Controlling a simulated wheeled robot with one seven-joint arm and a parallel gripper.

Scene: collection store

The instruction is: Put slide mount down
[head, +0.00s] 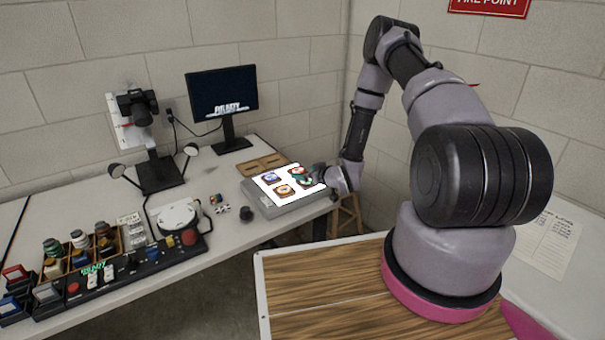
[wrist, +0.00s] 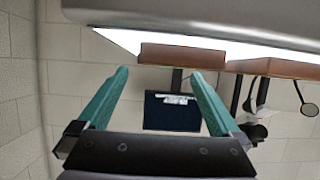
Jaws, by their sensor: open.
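My gripper (head: 307,179) is low over the right side of the panel and partly hides what lies there. In the wrist view, which is upside down, my gripper (wrist: 160,74) has its teal fingers apart with nothing held between them.
A wooden tray (head: 262,162) lies behind the light box. A monitor (head: 222,92) and a copy-stand camera (head: 137,106) stand at the back of the bench. A black knob-like object (head: 246,214) is left of the box. Crowded trays (head: 97,252) fill the left front.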

